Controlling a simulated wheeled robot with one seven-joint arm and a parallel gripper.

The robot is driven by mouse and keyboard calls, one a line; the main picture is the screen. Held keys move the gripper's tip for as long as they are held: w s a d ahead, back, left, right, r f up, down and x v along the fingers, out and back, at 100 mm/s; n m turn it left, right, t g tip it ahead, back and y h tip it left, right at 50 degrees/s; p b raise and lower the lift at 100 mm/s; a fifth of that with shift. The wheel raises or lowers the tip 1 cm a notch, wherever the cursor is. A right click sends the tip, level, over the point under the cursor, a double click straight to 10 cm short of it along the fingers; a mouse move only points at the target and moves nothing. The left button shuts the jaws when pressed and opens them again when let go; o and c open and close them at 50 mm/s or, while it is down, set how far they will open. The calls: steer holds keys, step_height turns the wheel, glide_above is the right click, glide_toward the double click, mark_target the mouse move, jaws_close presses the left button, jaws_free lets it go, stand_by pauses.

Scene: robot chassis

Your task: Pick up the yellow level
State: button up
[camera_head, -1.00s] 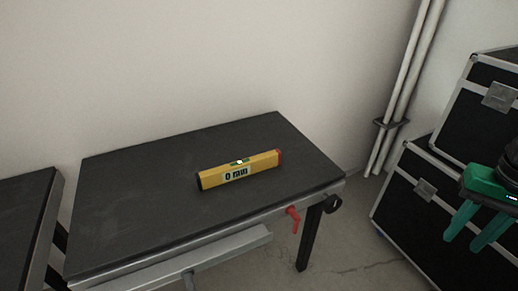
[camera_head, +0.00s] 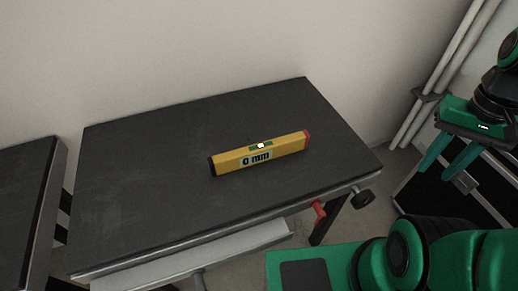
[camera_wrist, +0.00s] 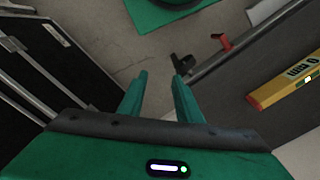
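The yellow level (camera_head: 262,155) lies on the dark top of the workbench (camera_head: 150,190), right of its middle. It has a black left end, a red right end and a green vial on top. In the wrist view the level (camera_wrist: 285,82) shows at the right edge, partly cut off. My gripper (camera_head: 447,173) is right of the bench and apart from the level. In the wrist view my gripper (camera_wrist: 160,76) has its two green fingers spread, with nothing between them.
A red handle (camera_head: 318,210) and a black knob (camera_head: 363,195) stick out at the bench's front right. Black cases (camera_wrist: 50,70) stand right of the bench. Pipes (camera_head: 440,75) run up the wall behind. Another dark table (camera_head: 22,205) is at the left.

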steer(key=shift+o, duration=1.9)
steer(key=shift+s+r, duration=0.2)
steer(key=shift+s, duration=0.2)
steer(key=n+g+y, duration=0.4)
steer(key=n+y, duration=0.9)
steer(key=n, duration=1.4)
glide_toward(268, 144)
steer(key=shift+s+a+f, duration=0.25)
steer(key=shift+a+f, duration=0.05)
steer(key=shift+a, duration=0.15)
steer(key=shift+a+f+n, duration=0.15)
steer(key=shift+a+n, duration=0.15)
steer(key=shift+a, duration=0.2)
steer(key=x, duration=1)
steer(key=shift+a, duration=0.1)
jaws_close()
